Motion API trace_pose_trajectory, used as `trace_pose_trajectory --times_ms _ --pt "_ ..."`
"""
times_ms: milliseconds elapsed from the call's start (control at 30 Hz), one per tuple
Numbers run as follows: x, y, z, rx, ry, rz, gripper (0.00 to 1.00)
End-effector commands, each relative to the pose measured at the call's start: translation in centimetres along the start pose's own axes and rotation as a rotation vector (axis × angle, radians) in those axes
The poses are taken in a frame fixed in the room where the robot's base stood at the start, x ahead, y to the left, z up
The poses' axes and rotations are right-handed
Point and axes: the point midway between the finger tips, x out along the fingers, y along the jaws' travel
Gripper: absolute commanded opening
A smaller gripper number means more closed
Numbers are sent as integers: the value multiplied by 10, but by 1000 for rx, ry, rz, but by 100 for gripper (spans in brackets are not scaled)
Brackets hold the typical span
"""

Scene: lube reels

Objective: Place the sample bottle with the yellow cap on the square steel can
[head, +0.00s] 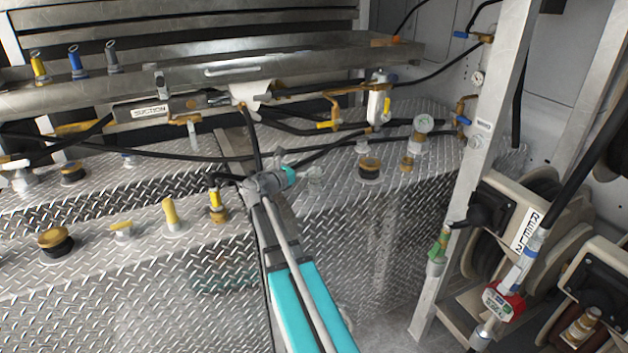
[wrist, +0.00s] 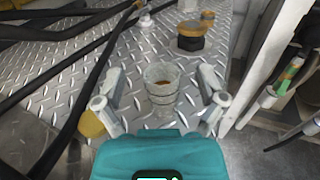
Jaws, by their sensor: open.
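My gripper (head: 308,178) is low over the diamond-plate deck in the head view. In the wrist view my gripper (wrist: 160,103) is open, with one finger on each side of a grey, cup-like cylinder (wrist: 162,88). The cylinder stands upright and has a small brownish patch inside its top. I cannot tell whether the fingers touch it. I cannot make out a yellow cap on it or tell whether it is the sample bottle. A yellow piece (wrist: 90,125) shows partly behind the left finger. I cannot pick out the square steel can with certainty.
A dark fitting with an amber top (wrist: 191,37) stands beyond the cylinder. Black hoses (wrist: 75,80) cross the deck at left. In the head view, a yellow upright piece (head: 169,213) stands left of my arm. A steel post (head: 478,150) and hose reels (head: 520,210) are at right.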

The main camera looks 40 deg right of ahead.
Motion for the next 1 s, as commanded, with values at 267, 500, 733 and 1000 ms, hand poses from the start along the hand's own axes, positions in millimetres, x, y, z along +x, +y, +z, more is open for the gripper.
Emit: trace_pose_trajectory --times_ms 267,500,733,1000 --pt "0 0 -2 0 0 0 90" --pt "0 0 -12 0 0 0 90" --pt "0 0 -30 0 0 0 90" --pt "0 0 -51 0 0 0 90"
